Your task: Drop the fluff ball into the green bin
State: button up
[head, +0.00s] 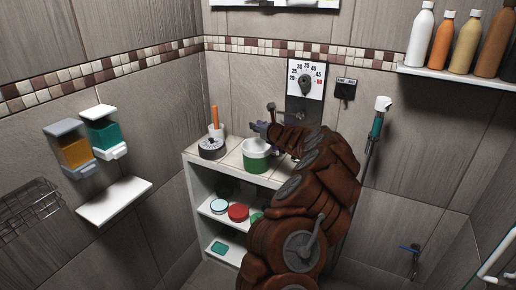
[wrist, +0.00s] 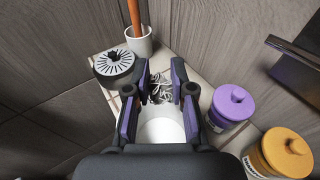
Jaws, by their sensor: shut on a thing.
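The green bin (head: 256,162) stands on the tiled top of a white shelf unit in the head view. Its pale inside shows in the wrist view (wrist: 161,131), between and below the fingers. The fluff ball (wrist: 161,89) is a tangle of grey, wiry strands. My gripper (wrist: 160,84) has purple pads and is shut on it, with strands showing between the fingers. In the head view my gripper (head: 262,128) is above the bin, near its rim. The fluff ball cannot be made out there. My arm hides the shelf top to the right.
A round black-and-white container (wrist: 118,66) and a white cup (wrist: 139,42) with an orange handle stand left of the gripper. A purple jar (wrist: 231,104) and an orange jar (wrist: 283,154) stand to its right. A dial panel (head: 304,82) is on the wall behind.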

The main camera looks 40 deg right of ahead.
notch_tip(320, 180, down, 6)
jog(key=d+b, duration=0.1)
jog(key=b, duration=0.3)
jog(key=shift+s+d+b, duration=0.15)
jog(key=shift+s+b, duration=0.1)
jog(key=shift+b, duration=0.15)
jog(key=o, duration=0.7)
jog(key=shift+o, duration=0.2)
jog(key=v, duration=1.2)
jog(key=shift+r, duration=0.15)
